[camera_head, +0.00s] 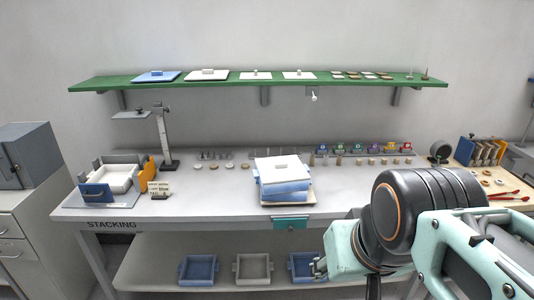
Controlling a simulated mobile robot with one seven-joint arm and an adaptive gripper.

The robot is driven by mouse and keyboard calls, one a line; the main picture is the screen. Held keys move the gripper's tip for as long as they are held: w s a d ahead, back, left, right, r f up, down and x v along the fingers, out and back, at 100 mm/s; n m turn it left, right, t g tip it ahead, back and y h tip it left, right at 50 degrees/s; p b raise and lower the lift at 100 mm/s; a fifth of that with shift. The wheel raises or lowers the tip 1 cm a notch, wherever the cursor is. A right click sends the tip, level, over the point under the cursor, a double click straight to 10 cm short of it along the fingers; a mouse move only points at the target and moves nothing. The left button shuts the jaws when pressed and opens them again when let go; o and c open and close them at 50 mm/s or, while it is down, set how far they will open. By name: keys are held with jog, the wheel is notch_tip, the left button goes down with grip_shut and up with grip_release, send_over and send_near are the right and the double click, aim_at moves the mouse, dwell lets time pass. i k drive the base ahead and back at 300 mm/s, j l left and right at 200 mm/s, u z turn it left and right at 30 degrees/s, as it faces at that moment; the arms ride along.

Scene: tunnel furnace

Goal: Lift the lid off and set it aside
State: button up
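A white lid (270,165) with a small knob lies on top of a stack of blue and white trays (285,188) in the middle of the workbench. The stack rests on a beige base plate (307,197), and its layers look slightly turned against each other. My gripper (318,268) is at the lower right, low in front of the bench and apart from the lid. Only a small part of its fingers shows beside my arm, so its opening cannot be made out.
A green shelf (225,83) above holds blue and white lids and small parts. A blue-and-white tray fixture (95,193) and a height gauge (163,135) stand at the left. Small bins and pegs line the bench's back. The bench surface (215,190) left of the stack is clear.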

aim_at(289, 168)
jog(key=i+l, duration=0.5)
jog(key=i+l+u, duration=0.1)
jog(key=i+l, duration=0.4)
jog(key=i, duration=0.2)
